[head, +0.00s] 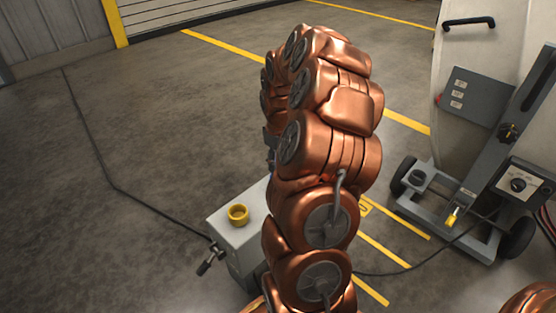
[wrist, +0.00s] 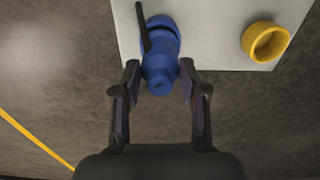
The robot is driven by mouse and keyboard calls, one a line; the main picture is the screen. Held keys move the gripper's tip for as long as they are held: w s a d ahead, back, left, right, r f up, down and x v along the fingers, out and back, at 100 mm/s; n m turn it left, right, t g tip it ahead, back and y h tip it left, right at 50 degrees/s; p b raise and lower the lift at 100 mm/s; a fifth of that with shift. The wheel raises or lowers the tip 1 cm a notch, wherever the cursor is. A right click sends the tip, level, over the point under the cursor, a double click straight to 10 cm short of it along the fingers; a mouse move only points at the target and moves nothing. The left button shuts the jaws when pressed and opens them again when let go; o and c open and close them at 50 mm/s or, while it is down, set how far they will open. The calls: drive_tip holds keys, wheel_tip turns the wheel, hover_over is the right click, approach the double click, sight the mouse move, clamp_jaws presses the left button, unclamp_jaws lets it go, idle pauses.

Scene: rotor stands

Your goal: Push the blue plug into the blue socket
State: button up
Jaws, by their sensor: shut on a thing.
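In the wrist view, my gripper (wrist: 160,84) is shut on the blue plug (wrist: 159,68), with one dark finger on each side of its near end. The far end of the plug lies over the pale box top (wrist: 205,45). A dark gap shows near the plug's far end, with more blue beyond it. I cannot tell whether that is the blue socket or how far the plug is in it. A dark bar crosses the left side of the blue parts. In the head view, my copper arm hides the plug and nearly all of my gripper.
A yellow ring-shaped socket (wrist: 265,42) is right of the plug on the box, also visible in the head view (head: 238,214). A black cable (head: 150,205) runs over the floor to the box. A wheeled stand (head: 440,205) is at right. Open floor lies left.

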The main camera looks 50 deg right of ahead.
drive_tip(key=shift+f, duration=0.65)
drive_tip(key=o, duration=1.1)
drive_tip(key=shift+o, duration=0.2)
wheel_tip(320, 180, up, 12)
idle(0.5)
